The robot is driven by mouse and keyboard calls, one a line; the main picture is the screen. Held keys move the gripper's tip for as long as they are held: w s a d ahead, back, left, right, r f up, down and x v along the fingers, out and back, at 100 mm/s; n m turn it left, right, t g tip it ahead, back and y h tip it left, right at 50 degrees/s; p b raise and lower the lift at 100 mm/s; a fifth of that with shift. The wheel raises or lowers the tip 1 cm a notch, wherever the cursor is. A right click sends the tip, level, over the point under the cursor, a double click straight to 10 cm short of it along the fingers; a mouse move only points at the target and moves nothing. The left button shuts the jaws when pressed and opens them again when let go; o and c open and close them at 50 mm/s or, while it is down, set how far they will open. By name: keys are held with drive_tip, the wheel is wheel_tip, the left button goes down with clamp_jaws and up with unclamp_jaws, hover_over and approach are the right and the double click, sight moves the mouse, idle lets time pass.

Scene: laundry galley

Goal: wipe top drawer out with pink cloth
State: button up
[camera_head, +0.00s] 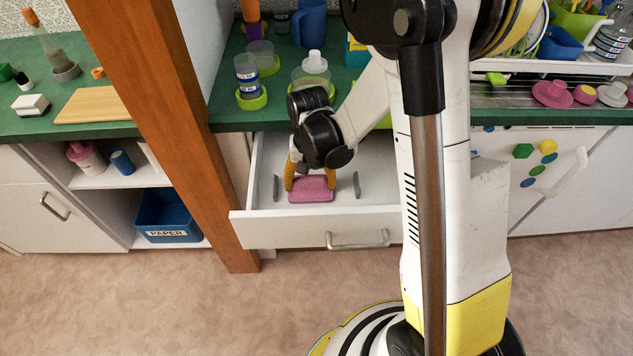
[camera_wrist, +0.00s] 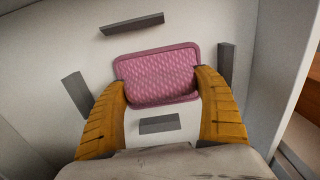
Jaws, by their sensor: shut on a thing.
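The white top drawer (camera_head: 285,229) is pulled open below the green counter. The pink cloth (camera_head: 311,190) is a rounded rectangle with a quilted pattern, inside the drawer. My gripper (camera_head: 309,188) reaches down into the drawer with its two yellow fingers at the cloth's two sides, shut on it. In the wrist view the cloth (camera_wrist: 158,75) lies between the fingertips of my gripper (camera_wrist: 160,78), flat against or just above the drawer floor (camera_wrist: 225,30); I cannot tell which. Grey upright strips (camera_wrist: 131,23) stand around the cloth on the drawer floor.
A brown wooden post (camera_head: 160,120) stands left of the drawer. Cups and bottles, with a blue jug (camera_head: 310,22), crowd the green counter (camera_head: 228,75) above. A blue paper bin (camera_head: 167,215) sits on a low shelf at left. The floor in front is clear.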

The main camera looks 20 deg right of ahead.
drive_tip(key=shift+w+a, duration=0.2)
drive_tip(key=shift+a, duration=0.4)
drive_tip(key=shift+w+a, duration=0.15)
drive_tip(key=shift+a, duration=0.4)
drive_tip(key=shift+s+d, duration=0.2)
drive_tip(key=shift+d, duration=0.45)
drive_tip(key=shift+s+d, duration=0.25)
drive_tip(key=shift+d, duration=0.4)
drive_tip(key=shift+s+d, duration=0.2)
drive_tip(key=shift+d, duration=0.45)
drive_tip(key=shift+s+d+f, duration=0.1)
drive_tip(key=shift+s+d, duration=0.2)
drive_tip(key=shift+d, duration=0.65)
drive_tip(key=shift+s+d, duration=0.3)
drive_tip(key=shift+d, duration=0.6)
drive_tip(key=shift+w+a, duration=0.25)
drive_tip(key=shift+a, duration=0.45)
drive_tip(key=shift+w+a, duration=0.2)
drive_tip(key=shift+a, duration=0.45)
drive_tip(key=shift+w+a, duration=0.25)
drive_tip(key=shift+a, duration=0.45)
drive_tip(key=shift+w+a, duration=0.25)
drive_tip(key=shift+a, duration=0.65)
drive_tip(key=shift+w+a, duration=0.25)
drive_tip(key=shift+a, duration=0.6)
drive_tip(key=shift+s+d, duration=0.3)
drive_tip(key=shift+d, duration=0.7)
drive_tip(key=shift+s+d, duration=0.3)
drive_tip(key=shift+d, duration=0.65)
